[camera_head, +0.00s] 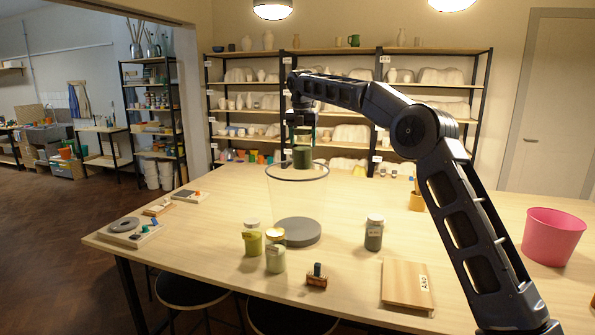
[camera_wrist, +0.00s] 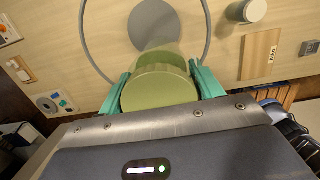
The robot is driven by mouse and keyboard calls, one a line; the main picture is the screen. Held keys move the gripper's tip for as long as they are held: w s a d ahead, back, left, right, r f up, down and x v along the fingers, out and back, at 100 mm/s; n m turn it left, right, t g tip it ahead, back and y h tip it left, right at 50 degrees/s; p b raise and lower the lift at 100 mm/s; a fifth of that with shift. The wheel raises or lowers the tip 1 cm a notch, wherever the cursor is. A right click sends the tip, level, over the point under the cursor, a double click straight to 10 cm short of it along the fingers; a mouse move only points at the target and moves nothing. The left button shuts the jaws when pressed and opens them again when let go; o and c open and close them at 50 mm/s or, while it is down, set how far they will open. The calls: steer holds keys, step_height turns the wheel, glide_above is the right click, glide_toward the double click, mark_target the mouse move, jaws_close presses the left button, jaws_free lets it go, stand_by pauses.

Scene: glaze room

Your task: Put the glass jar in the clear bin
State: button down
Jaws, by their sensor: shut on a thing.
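My gripper (camera_head: 302,143), with teal fingers, is shut on a green jar (camera_head: 302,158). It holds the jar upright just above the rim of the clear bin, apart from the bin's floor. In the wrist view the jar's round olive lid (camera_wrist: 158,90) sits between both fingers. The clear bin (camera_head: 297,200) is a tall see-through cylinder on the table, with a dark rim and a grey disc-shaped bottom. The wrist view shows its ring-like rim (camera_wrist: 208,35) beyond the jar. I cannot tell from the look whether the jar is glass.
Two green jars (camera_head: 252,240) (camera_head: 275,254) and a dark-filled jar (camera_head: 374,234) stand near the bin. A wooden board (camera_head: 406,284), a small stamp-like block (camera_head: 317,276) and a pink bucket (camera_head: 552,238) are on the table (camera_head: 190,232). Shelves stand behind.

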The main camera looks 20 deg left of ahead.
step_height(320, 180, down, 28)
stand_by(1.0)
steer(key=shift+w, duration=0.1)
steer(key=shift+c, duration=1.4)
jaws_free()
steer(key=r, duration=0.4)
steer(key=s+r, duration=0.1)
steer(key=r, duration=0.7)
steer(key=shift+s+d, duration=0.1)
steer(key=shift+s, duration=0.15)
